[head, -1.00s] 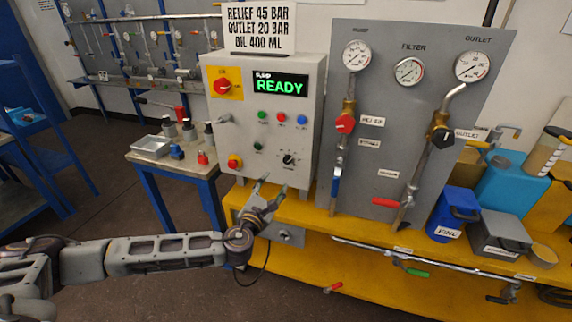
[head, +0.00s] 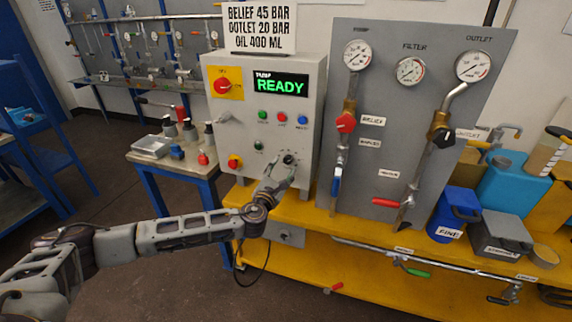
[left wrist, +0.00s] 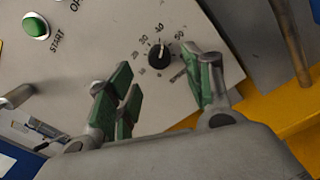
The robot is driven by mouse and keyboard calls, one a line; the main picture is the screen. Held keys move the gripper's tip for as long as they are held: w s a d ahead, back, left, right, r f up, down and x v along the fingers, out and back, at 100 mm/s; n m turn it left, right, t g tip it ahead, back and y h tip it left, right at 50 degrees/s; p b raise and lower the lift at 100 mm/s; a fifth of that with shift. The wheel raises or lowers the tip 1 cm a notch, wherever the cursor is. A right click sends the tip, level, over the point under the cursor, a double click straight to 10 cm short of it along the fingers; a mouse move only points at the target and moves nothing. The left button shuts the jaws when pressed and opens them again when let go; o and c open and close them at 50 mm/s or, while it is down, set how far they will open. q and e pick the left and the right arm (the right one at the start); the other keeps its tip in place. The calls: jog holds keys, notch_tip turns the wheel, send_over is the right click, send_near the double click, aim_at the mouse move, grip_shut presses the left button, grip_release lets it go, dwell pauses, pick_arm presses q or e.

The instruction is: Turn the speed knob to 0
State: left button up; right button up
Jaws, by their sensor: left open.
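The speed knob (left wrist: 158,58) is a small black dial on the grey control box (head: 222,130), with printed numbers around it. In the left wrist view its white mark points up toward the middle numbers, between about 30 and 40. In the head view the knob (head: 289,159) is at the box's lower right. My left gripper (head: 277,170) is just below and in front of it. In the left wrist view the open green-padded fingers (left wrist: 165,88) stand on either side below the knob, apart from it. My right gripper is not in view.
The box has a red switch (head: 223,85), a green READY display (head: 280,85) and several buttons. A green START button (left wrist: 36,26) shows in the wrist view. The box stands on a yellow bench (head: 310,214). A grey gauge panel (head: 400,120) with pipes stands to the right.

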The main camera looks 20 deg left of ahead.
aim_at(287, 161)
pick_arm(q)
jog(key=w, duration=0.3)
jog(key=shift+w, duration=0.25)
jog(key=shift+w+d, duration=0.1)
jog(key=shift+w, duration=0.85)
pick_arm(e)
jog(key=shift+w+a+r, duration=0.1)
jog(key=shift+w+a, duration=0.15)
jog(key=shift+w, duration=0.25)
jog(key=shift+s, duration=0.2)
pick_arm(q)
jog(key=c, duration=1)
